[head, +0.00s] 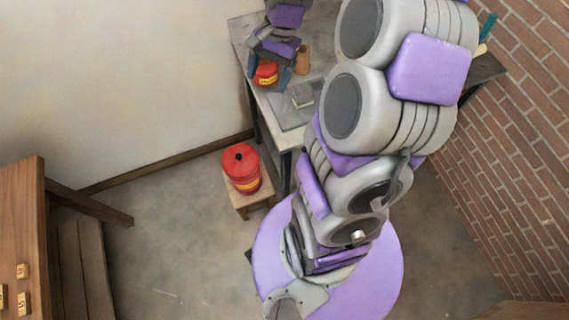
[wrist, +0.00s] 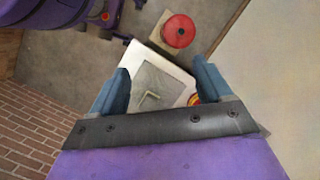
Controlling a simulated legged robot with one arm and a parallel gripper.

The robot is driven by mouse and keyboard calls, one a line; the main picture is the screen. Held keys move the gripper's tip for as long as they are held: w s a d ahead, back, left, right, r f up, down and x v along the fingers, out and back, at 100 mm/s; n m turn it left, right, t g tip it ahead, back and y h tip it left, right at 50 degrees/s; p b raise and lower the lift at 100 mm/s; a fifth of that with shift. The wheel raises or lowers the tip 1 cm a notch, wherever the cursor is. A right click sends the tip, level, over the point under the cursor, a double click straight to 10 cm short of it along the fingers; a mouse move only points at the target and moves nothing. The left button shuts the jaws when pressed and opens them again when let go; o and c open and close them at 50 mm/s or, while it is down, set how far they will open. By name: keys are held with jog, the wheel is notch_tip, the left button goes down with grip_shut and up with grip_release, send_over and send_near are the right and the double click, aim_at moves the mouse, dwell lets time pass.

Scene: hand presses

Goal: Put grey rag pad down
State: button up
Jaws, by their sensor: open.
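A small flat grey pad (head: 301,97) with a pale edge, which looks like the grey rag pad, lies on a darker grey plate (head: 288,115) on the workbench. My gripper (head: 267,78) is above the bench, to the left of and behind the pad. Its two blue fingers are spread and nothing is between them; they also show apart in the wrist view (wrist: 161,70). The pad appears clear of both fingers.
A red tin (head: 265,72) with a yellow label stands beside my fingers, and a brown cup (head: 302,60) is nearby. A red canister (head: 241,168) stands on a wooden stool (head: 247,198) before the bench. A wooden table (head: 25,225) is at left; a brick wall is at right.

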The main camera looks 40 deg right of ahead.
jog(key=s+a+r+n+h, duration=0.1)
jog(key=s+a+r+n, duration=0.35)
jog(key=s+a, duration=0.3)
jog(key=s+a+n+h, duration=0.1)
jog(key=s+a+n, duration=0.1)
jog(key=s, duration=0.6)
jog(key=s+a+f+n+g+h, duration=0.1)
jog(key=s+a+n, duration=0.2)
jog(key=s+n, duration=0.2)
jog(key=s, duration=0.3)
jog(key=shift+h, duration=0.3)
jog(key=shift+d, duration=0.3)
